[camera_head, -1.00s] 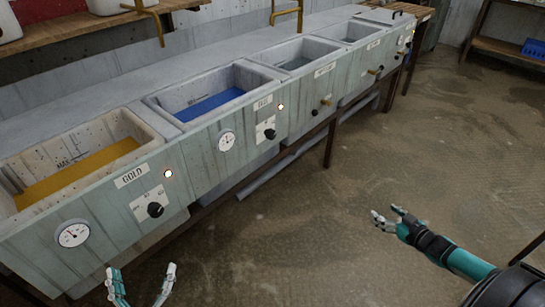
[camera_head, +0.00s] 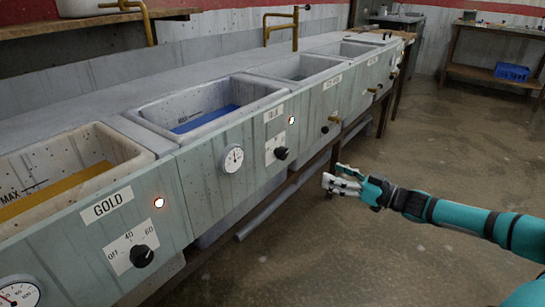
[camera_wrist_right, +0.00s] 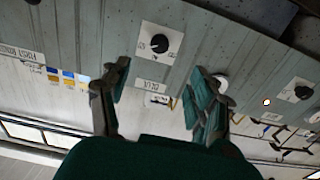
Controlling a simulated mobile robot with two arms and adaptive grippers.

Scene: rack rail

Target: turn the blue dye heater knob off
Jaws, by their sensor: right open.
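The blue dye heater knob (camera_head: 281,153) is a black dial on a white plate, below the label of the tank with blue liquid (camera_head: 205,118). It also shows in the right wrist view (camera_wrist_right: 160,43), beyond and between my open fingers. Its pointer setting is too small to read. The lamp (camera_head: 291,120) above it glows. My right gripper (camera_head: 332,180) is open and empty, right of the knob and apart from it, in front of the trough. The wrist view shows its fingers (camera_wrist_right: 155,95) spread. My left gripper is out of view.
The gold tank's knob (camera_head: 142,256) and glowing lamp (camera_head: 159,203) sit nearer on the same panel. A round gauge (camera_head: 232,157) is left of the blue knob. Brass taps (camera_head: 333,119) stick out farther along. The floor on the right is clear.

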